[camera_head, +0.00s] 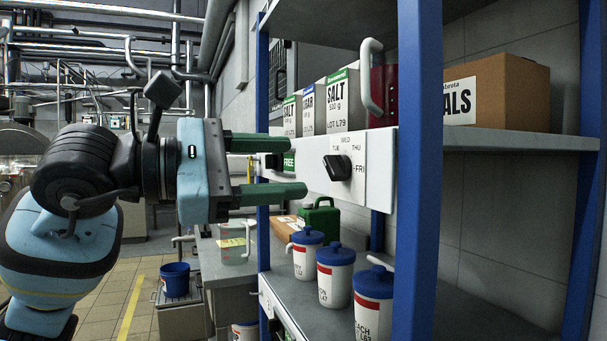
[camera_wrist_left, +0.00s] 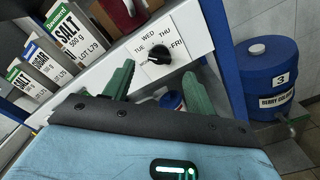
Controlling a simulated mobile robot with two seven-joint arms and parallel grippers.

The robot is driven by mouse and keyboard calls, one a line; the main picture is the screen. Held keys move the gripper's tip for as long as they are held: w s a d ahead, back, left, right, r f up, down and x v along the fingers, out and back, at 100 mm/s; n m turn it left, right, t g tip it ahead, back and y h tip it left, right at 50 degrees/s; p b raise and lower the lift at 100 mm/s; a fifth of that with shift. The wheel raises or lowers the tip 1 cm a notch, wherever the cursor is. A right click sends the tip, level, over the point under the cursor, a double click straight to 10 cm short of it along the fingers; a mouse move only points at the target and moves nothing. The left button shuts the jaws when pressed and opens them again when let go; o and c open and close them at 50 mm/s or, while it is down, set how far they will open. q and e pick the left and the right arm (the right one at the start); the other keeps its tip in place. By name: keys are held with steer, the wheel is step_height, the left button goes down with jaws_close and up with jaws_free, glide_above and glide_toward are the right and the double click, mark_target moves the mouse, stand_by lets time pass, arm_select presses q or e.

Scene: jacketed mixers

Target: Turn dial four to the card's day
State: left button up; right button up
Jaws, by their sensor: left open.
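A dial with a black knob (camera_head: 339,168) sits on a white panel (camera_head: 378,170) along the shelf edge. The labels TUE, WED, THU and FRI stand around the knob. The knob also shows in the left wrist view (camera_wrist_left: 159,54), beyond the fingers; I cannot tell surely which label it points at. My left gripper (camera_head: 296,168) is open and empty, its green fingers level with the knob, one above the other, a little left of it and apart from it. In the left wrist view its fingertips (camera_wrist_left: 158,70) lie either side below the knob. No card naming a day is readable. My right gripper is not in view.
SALT (camera_head: 337,101) and other packets stand on the shelf above the panel. A blue post (camera_head: 419,170) rises to the right. Lidded jars (camera_head: 335,278) stand below. A blue drum (camera_wrist_left: 272,78) shows at right.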

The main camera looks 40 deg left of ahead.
arm_select(q)
steer(key=shift+s+a, duration=0.25)
steer(key=shift+s, duration=0.45)
